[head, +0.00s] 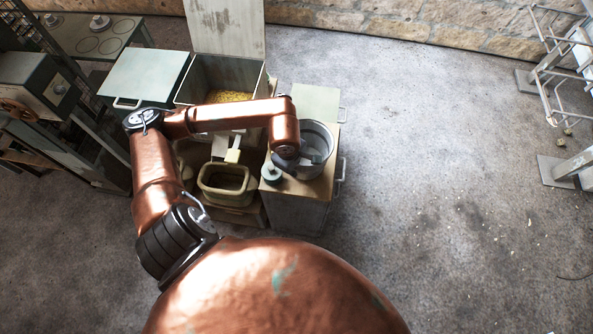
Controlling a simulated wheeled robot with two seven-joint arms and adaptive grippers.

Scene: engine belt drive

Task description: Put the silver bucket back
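The silver bucket (328,142) stands on the brown-topped cabinet (312,190) right of centre, with a pale grey shape inside it. My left arm reaches across from the left, and its dark end, my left gripper (286,164), is at the bucket's left rim. The arm covers part of that rim. The fingers are too small and covered to tell whether they are open or shut, or whether they touch the bucket. My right gripper is not in view.
A small dark and pale round item (271,173) sits at the cabinet's left edge. A yellowish tub (227,184) stands left of it. Behind my arm is an open bin with yellow contents (229,97). Metal frames (560,70) stand far right.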

